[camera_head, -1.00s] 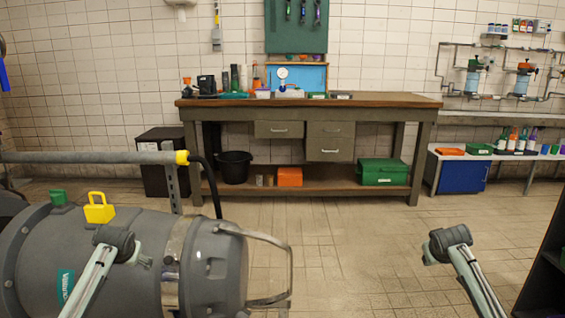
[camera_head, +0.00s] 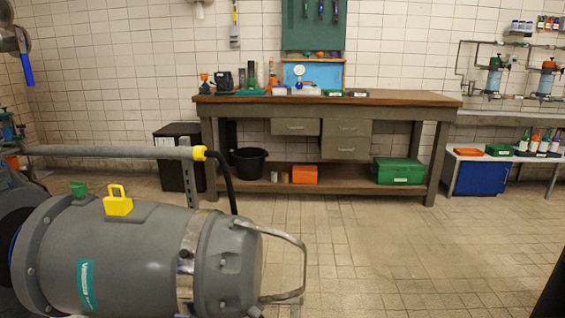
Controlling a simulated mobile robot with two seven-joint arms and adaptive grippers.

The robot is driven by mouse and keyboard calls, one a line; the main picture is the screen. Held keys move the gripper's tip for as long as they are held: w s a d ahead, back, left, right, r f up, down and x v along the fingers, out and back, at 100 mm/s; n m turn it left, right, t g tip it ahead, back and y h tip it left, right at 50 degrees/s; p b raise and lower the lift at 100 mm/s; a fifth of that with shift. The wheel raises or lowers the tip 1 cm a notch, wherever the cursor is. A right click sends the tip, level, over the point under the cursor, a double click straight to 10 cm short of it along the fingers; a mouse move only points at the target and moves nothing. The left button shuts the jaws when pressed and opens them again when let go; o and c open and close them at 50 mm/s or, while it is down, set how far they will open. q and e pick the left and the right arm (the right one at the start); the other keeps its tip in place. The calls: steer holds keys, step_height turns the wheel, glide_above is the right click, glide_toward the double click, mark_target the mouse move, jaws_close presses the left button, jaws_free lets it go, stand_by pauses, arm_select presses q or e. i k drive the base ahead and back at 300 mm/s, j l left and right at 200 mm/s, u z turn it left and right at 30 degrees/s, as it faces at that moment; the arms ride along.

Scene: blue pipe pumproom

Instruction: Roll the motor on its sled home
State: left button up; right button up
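The motor (camera_head: 135,255) is a large grey cylinder at the lower left of the head view, lying on its side. It has a teal label, a yellow lifting eye (camera_head: 118,203), a green block (camera_head: 78,188) on top and a metal band near its right end. A bent metal handle (camera_head: 300,262) sticks out from its right end. Its sled is below the picture edge and cannot be made out. Neither of my grippers shows now.
A grey pipe rail (camera_head: 110,151) with a yellow collar and black hose runs behind the motor. A workbench (camera_head: 330,99) stands at the back wall, with a black bucket (camera_head: 248,163) and a green box (camera_head: 398,171) on its lower shelf. The tiled floor (camera_head: 400,255) right of the motor is clear.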

mark_target(69, 257)
steer(key=k+j+u, duration=0.1)
steer(key=j+u, duration=0.2)
steer(key=j, duration=0.45)
steer(key=j+u, duration=0.3)
steer(key=j, duration=0.45)
